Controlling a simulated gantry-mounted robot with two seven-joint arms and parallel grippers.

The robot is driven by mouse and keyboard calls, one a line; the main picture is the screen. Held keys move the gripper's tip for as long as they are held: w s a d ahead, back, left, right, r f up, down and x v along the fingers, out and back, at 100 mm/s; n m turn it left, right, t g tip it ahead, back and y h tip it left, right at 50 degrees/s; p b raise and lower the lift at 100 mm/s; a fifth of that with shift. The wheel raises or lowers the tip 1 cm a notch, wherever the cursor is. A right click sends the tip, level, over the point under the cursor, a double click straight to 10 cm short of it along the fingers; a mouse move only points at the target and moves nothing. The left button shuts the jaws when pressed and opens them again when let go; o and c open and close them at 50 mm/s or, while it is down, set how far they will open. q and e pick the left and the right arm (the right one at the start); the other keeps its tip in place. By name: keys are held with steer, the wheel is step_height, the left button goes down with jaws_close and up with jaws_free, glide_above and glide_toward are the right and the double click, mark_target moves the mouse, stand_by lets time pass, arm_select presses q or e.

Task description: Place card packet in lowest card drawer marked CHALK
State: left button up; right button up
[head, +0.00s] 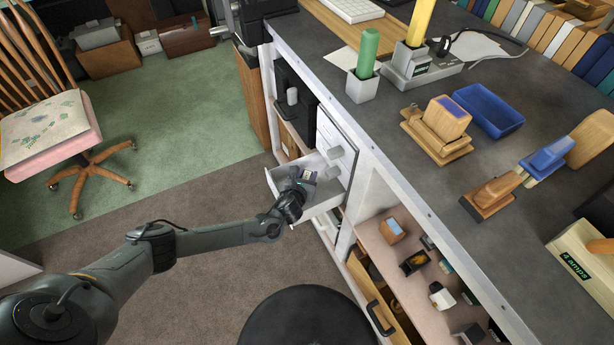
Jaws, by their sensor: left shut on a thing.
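An open white drawer (322,205) sticks out from the side of the workbench, below other white drawer fronts (333,140) that are closed. My left gripper (303,184) reaches in from the left and is inside or just over the open drawer. It is shut on a small packet (309,175) with a pale and purple face. The gripper hides part of the packet and of the drawer's inside, so I cannot tell whether the packet touches the drawer floor. No CHALK marking can be read from here.
Above the drawer is the dark workbench top (400,140) with its pale edge. A shelf (375,228) with small items lies right of the drawer. A round black seat (306,318) stands below. The floor left of the drawer is clear, with a wooden chair (60,135) farther left.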

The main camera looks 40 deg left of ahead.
arm_select(q)
steer(key=shift+f, duration=0.45)
steer(key=shift+f, duration=0.1)
steer(key=o, duration=1.1)
steer(key=shift+c, duration=0.2)
